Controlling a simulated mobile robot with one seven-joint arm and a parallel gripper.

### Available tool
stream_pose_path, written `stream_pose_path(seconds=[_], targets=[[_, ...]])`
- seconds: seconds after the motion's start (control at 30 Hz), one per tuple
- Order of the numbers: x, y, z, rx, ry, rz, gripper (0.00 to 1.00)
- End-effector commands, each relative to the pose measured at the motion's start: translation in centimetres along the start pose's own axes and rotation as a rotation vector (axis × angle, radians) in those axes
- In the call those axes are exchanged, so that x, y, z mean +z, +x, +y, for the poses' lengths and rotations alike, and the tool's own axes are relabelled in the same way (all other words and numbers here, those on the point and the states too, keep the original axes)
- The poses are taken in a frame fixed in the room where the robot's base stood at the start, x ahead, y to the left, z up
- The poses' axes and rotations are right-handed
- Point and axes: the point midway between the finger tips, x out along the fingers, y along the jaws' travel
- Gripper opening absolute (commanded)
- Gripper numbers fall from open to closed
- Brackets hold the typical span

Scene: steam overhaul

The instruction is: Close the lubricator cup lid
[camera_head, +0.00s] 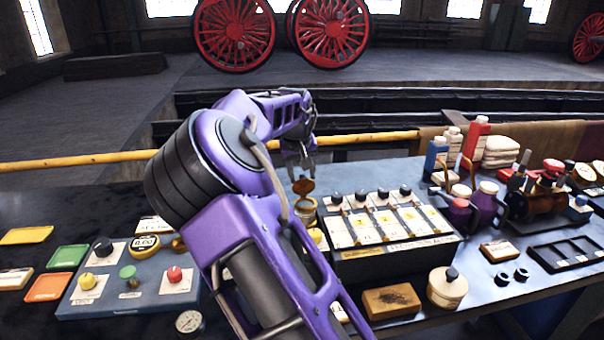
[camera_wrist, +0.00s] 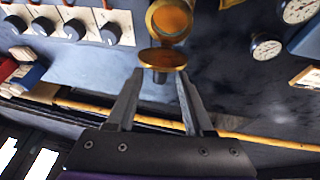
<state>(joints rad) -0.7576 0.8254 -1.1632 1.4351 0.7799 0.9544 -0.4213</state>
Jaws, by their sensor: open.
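The brass lubricator cup (camera_head: 306,209) stands on the bench left of the black panel with white cards. Its round lid (camera_head: 304,186) is hinged up, open, on the cup's far side. In the wrist view the cup (camera_wrist: 172,20) shows its amber inside at the top, and the lid (camera_wrist: 162,58) stands out from its rim. My gripper (camera_head: 301,155) is above and behind the lid in the head view. In the wrist view its open fingers (camera_wrist: 161,82) end just short of the lid, one on each side; I cannot tell whether they touch it.
The knobbed panel (camera_head: 390,225) stands close right of the cup. A blue button box (camera_head: 130,285) and a dial gauge (camera_head: 189,321) lie to the left. A yellow rail (camera_head: 80,162) runs behind the bench. Bottles (camera_head: 437,155) stand at the back right.

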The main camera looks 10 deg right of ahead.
Motion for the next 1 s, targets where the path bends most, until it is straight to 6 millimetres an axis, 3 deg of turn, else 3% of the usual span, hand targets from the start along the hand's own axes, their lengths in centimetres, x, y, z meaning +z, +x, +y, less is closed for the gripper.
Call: stream_pose_path(seconds=[0.2, 0.5, 1.0], targets=[[-0.02, 0.03, -0.01, 0.0, 0.0, 0.001, 0.52], [-0.02, 0.01, -0.02, 0.0, 0.0, 0.0, 0.0], [0.34, 0.15, -0.13, -0.003, 0.006, 0.034, 0.0]])
